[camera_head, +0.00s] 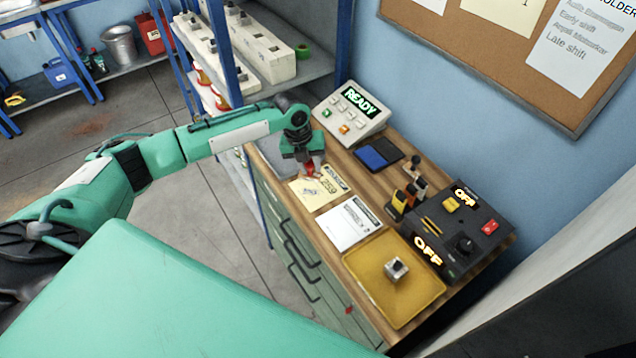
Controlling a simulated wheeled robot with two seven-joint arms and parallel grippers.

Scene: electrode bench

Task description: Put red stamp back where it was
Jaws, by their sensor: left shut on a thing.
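My left gripper (304,158) reaches in from the left over the near-left part of the wooden bench top. It is shut on the red stamp (313,170), which is partly hidden by the fingers. The stamp is at the upper part of a pale yellow printed card (306,196); I cannot tell whether it touches the card. An open ink pad (380,155) with a blue face lies to the right, below the READY console. My right gripper is not in view.
A console reading READY (352,112) stands at the back. A white printed sheet (348,224) and a yellow tray (368,290) with a metal block (396,268) lie nearer. Small upright tools (398,206) stand beside a black box (470,236) reading OFF. A shelf rack (300,70) rises at left.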

